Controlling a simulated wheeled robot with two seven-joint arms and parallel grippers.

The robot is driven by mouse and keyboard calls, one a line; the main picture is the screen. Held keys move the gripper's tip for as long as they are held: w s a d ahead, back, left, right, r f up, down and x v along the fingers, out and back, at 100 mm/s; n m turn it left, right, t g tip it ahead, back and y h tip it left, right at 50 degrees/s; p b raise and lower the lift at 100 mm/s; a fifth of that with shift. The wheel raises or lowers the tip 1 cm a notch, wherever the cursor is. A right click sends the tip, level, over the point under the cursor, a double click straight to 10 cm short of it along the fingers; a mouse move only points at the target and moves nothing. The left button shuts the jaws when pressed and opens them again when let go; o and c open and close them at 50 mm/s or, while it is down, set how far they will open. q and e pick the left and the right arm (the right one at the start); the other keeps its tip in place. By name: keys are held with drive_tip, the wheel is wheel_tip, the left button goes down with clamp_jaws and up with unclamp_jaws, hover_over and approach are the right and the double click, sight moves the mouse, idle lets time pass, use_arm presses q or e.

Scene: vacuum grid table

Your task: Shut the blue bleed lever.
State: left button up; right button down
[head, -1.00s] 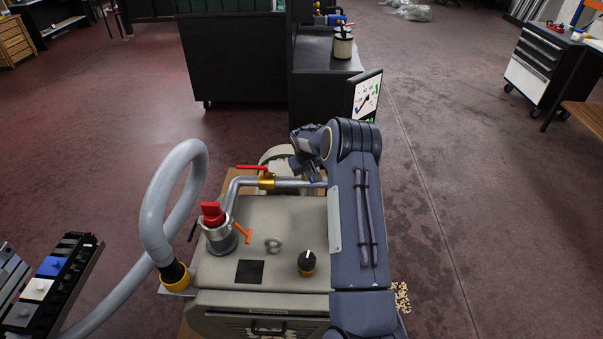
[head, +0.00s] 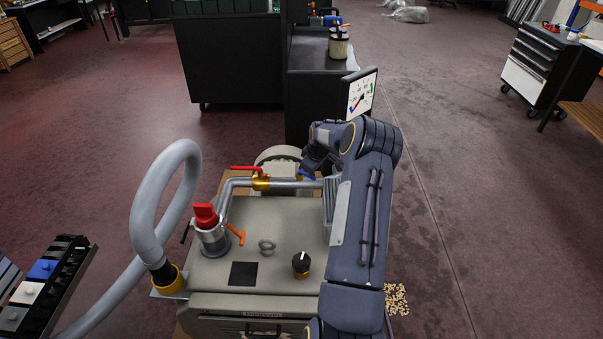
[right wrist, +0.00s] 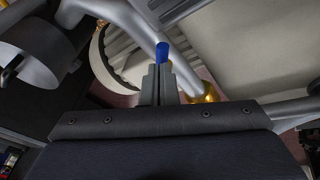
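The blue bleed lever (head: 305,174) shows as a small blue piece at the right end of the grey pipe (head: 240,184) on top of the vacuum pump unit, partly hidden by my right arm. In the right wrist view its blue end (right wrist: 162,51) lies just beyond the tips of my right gripper (right wrist: 158,72). Those fingers are together, with only a thin line between them. They look close to the lever; I cannot tell whether they touch it. In the head view my right gripper is mostly hidden behind its own arm. My left gripper is not in view.
A red-handled brass valve (head: 261,181) sits on the same pipe. A grey hose (head: 150,205) loops at left.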

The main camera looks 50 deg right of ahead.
drive_tip(key=shift+s+d+f+n+y, duration=0.1)
drive_tip(key=shift+d+f+n+y, duration=0.2)
drive_tip(key=shift+n, duration=0.4)
drive_tip(key=shift+d+r+b, duration=0.15)
drive_tip(key=shift+d+b, duration=0.25)
drive_tip(key=shift+b, duration=0.1)
drive_tip(key=shift+d, duration=0.15)
idle(0.7)
